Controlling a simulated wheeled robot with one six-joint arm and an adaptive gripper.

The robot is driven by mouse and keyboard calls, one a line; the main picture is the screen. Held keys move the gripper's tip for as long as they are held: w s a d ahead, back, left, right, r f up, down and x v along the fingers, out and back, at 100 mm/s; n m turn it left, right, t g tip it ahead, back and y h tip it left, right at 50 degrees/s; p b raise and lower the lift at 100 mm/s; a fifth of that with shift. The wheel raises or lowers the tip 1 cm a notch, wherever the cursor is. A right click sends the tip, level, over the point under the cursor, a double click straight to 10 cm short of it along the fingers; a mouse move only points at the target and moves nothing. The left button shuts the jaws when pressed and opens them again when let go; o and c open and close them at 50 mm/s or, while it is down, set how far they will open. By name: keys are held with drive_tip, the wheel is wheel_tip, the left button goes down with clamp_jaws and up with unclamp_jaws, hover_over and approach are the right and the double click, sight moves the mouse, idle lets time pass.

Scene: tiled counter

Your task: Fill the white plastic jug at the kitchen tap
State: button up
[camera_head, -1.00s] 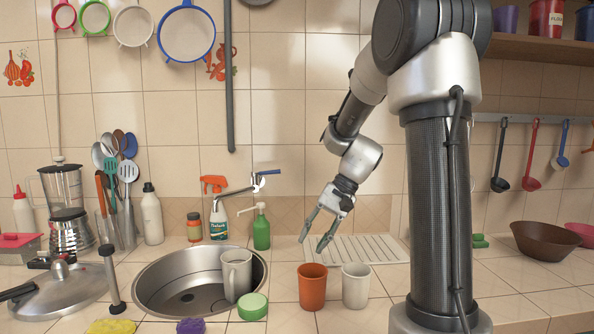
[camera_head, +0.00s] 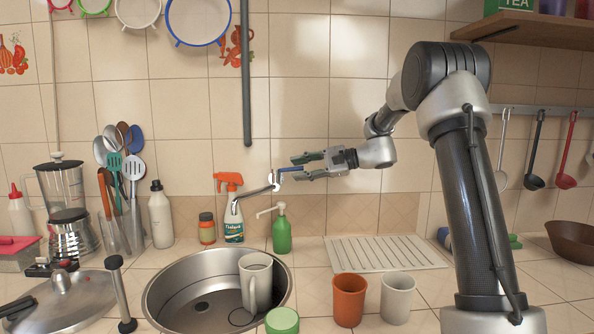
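The white jug (camera_head: 256,286) stands upright in the right part of the steel sink (camera_head: 165,296), its handle facing the front. The tap (camera_head: 257,191) comes out from the wall, and its spout end hangs over the back of the sink, left of the jug. No water stream shows. The tap's blue lever (camera_head: 289,169) points right. My gripper (camera_head: 291,168) is level and points left at the tap. Its two fingers are apart, one above and one below the lever's end. I cannot tell whether they touch it.
A green soap dispenser (camera_head: 282,230) stands just below my gripper. An orange-topped spray bottle (camera_head: 233,211) stands behind the sink. An orange cup (camera_head: 349,300) and a white cup (camera_head: 397,297) stand right of the sink, before a ribbed drainboard (camera_head: 385,254). A green tub (camera_head: 282,320) sits at the sink's front edge.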

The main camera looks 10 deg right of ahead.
drive_tip(key=shift+x, duration=0.85)
clamp_jaws()
drive_tip(key=shift+s, duration=0.1)
drive_tip(key=shift+s+a+m+t+h, duration=0.2)
drive_tip(key=shift+s+m+t+h, duration=0.25)
drive_tip(key=shift+m+t+h, duration=0.45)
drive_tip(key=shift+s+a+m+t+h, duration=0.2)
drive_tip(key=shift+s+m+t+h, duration=0.25)
drive_tip(key=shift+m+t+h, duration=0.45)
drive_tip(key=shift+s+a+m+t+h, duration=0.25)
drive_tip(key=shift+s+m+t+h, duration=0.25)
drive_tip(key=shift+m+t, duration=0.6)
drive_tip(key=shift+t, duration=0.3)
